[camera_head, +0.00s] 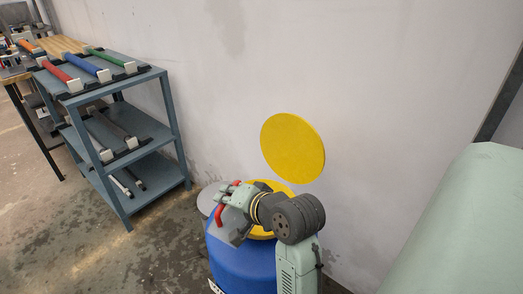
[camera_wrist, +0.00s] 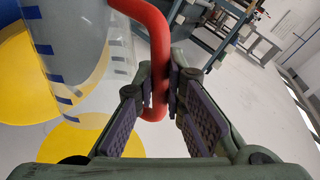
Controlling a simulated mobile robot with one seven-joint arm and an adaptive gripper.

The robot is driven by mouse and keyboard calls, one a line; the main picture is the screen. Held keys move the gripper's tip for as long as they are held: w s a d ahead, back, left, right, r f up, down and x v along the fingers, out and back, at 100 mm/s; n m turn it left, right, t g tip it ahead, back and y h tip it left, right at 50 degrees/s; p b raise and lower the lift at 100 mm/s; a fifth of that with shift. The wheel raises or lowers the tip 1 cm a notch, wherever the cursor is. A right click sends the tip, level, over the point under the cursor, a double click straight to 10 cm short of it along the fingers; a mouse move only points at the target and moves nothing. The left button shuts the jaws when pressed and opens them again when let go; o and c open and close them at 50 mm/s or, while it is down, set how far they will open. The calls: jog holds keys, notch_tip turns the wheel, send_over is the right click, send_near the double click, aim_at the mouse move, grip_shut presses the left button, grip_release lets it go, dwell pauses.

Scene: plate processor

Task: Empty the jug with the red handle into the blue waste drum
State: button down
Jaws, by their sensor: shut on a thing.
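The blue waste drum (camera_head: 240,262) stands by the wall in the head view, below my arm, with yellow showing at its top. My gripper (camera_head: 222,205) is above the drum's top. In the wrist view my gripper (camera_wrist: 160,102) is shut on the red handle (camera_wrist: 157,45) of the jug. The jug (camera_wrist: 82,50) is clear with blue marks down its side, and only part of it shows at the upper left. In the head view the jug (camera_head: 236,222) is partly hidden by my gripper. I cannot tell its exact tilt or whether it holds liquid.
A yellow disc (camera_head: 293,148) stands upright behind the drum against the wall. A grey round thing (camera_head: 208,198) is beside the drum. A blue-grey shelf rack (camera_head: 118,140) with coloured-handled tools stands left. A large pale green body (camera_head: 460,225) is at right. Floor between rack and drum is clear.

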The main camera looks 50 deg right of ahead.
jog(key=shift+w+d+r+m+y+p, duration=0.1)
jog(key=shift+d+m+y+p, duration=0.1)
jog(key=shift+d+p, duration=0.25)
jog(key=shift+w+d+r+m+y+p, duration=0.1)
jog(key=shift+d+m+y+p, duration=0.1)
jog(key=shift+d+p, duration=0.25)
dwell(0.3)
